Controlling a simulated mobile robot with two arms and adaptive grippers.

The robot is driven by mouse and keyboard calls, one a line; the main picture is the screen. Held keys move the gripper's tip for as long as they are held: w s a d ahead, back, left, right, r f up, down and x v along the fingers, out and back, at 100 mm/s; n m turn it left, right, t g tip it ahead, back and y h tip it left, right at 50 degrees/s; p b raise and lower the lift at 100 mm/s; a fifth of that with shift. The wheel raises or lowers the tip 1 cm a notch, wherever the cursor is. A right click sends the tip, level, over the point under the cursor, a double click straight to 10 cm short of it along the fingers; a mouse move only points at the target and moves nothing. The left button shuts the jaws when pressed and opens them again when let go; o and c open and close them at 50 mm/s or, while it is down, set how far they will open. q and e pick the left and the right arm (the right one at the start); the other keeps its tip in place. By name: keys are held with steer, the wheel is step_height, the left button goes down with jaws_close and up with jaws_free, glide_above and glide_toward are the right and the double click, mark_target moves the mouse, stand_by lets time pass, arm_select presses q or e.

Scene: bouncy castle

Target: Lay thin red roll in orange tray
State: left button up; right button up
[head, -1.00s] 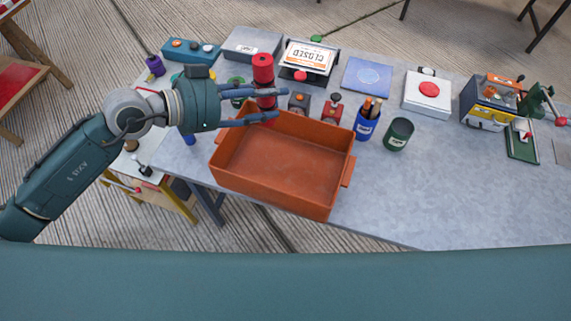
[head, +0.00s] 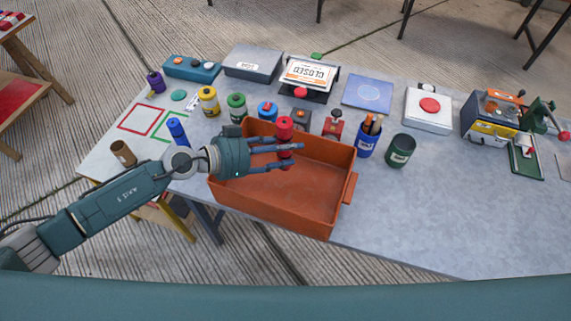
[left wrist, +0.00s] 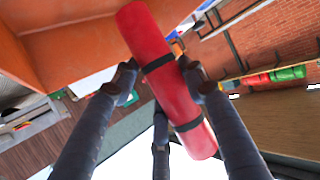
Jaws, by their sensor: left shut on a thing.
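The thin red roll (head: 285,128) is upright in my left gripper (head: 292,154), over the back part of the orange tray (head: 325,206). The fingers are shut around the roll, and its top stands above them. I cannot tell whether its lower end touches the tray floor. In the left wrist view the red roll (left wrist: 172,75) has two black bands and lies between the three fingers of the left gripper (left wrist: 160,92). The orange tray (left wrist: 85,38) fills the upper left there. The tray looks empty otherwise. My right gripper is not in view.
The grey table (head: 440,205) is clear at front right.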

mark_target(280, 160)
arm_select(q)
step_height(280, 160, down, 4)
steer(key=shift+f+b, duration=0.15)
steer(key=shift+b, duration=0.6)
steer(key=shift+f, duration=0.45)
steer(key=shift+f, duration=0.1)
steer(key=shift+f, duration=0.5)
steer(key=o, duration=1.2)
steer(key=shift+r, duration=0.1)
